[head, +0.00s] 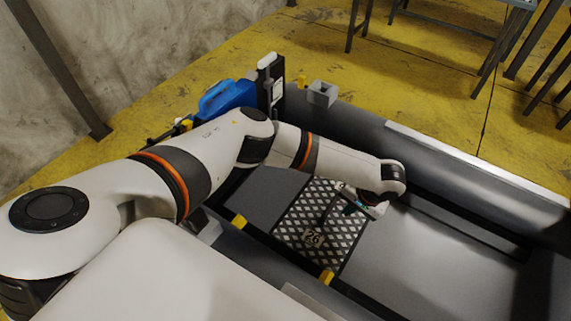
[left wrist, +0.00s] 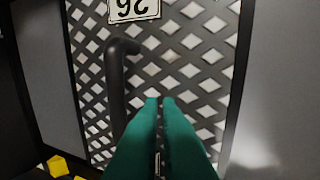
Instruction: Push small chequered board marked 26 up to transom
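The small chequered board (head: 330,247) marked 26 lies flat on the grey floor inside the boat, in the middle of the head view. It fills much of the left wrist view (left wrist: 205,55), with its 26 label at the top edge and a dark curved handle (left wrist: 115,85) standing on it. My left gripper (head: 338,203) is low over the board's far right part. In the left wrist view its green fingers (left wrist: 160,101) are together with nothing between them, beside the handle; contact with the board is unclear. My right gripper is not in view.
The dark side tube (head: 440,165) runs along the far side. Yellow blocks (head: 327,277) sit along the near edge. Bare floor (head: 410,255) lies right of the board.

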